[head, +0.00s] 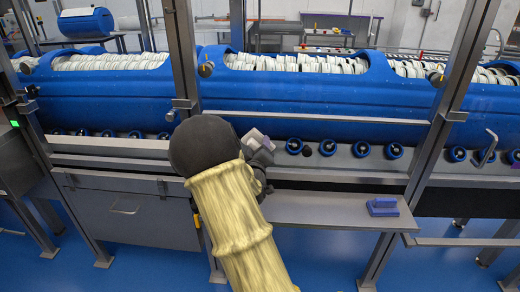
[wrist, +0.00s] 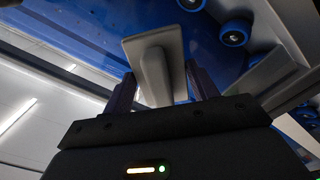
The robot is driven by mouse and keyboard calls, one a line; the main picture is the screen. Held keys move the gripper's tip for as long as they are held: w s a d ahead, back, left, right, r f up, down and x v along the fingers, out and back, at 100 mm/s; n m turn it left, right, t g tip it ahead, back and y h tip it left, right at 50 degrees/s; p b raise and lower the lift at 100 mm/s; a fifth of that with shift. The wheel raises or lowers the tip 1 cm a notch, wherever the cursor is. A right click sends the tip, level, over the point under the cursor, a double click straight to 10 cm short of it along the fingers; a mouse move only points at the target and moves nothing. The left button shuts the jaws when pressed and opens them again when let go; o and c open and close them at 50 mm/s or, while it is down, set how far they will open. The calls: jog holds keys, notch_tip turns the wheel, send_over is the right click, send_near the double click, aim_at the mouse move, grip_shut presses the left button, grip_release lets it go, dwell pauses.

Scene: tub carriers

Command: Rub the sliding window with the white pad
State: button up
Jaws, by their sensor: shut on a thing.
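My gripper (head: 262,152) is in front of the blue carrier machine, left of the picture's middle, partly hidden by my arm. It is shut on the white pad (head: 255,137), of which only a small part shows beside my wrist. In the wrist view the pad (wrist: 133,44) looks pale grey, with its handle (wrist: 153,76) between the two dark fingers (wrist: 163,85). The sliding window's clear pane is hard to make out between the metal posts. I cannot tell whether the pad touches it.
A blue-purple block with a handle (head: 383,206) lies on the grey shelf (head: 320,208) at the right. Metal posts (head: 183,55) (head: 452,100) stand on both sides. Behind them is a long blue housing (head: 320,101) with white discs and several blue rollers (head: 361,149).

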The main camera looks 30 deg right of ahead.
jog(key=shift+w+a+r, duration=0.1)
jog(key=shift+w+a, duration=0.35)
jog(key=shift+a, duration=0.2)
jog(key=shift+w+a, duration=0.45)
jog(key=shift+a, duration=0.15)
jog(key=shift+v, duration=2.95)
jog(key=shift+s, duration=0.1)
jog(key=v, duration=0.2)
jog(key=shift+s+a, duration=0.25)
jog(key=shift+s, duration=0.05)
jog(key=shift+p, duration=0.3)
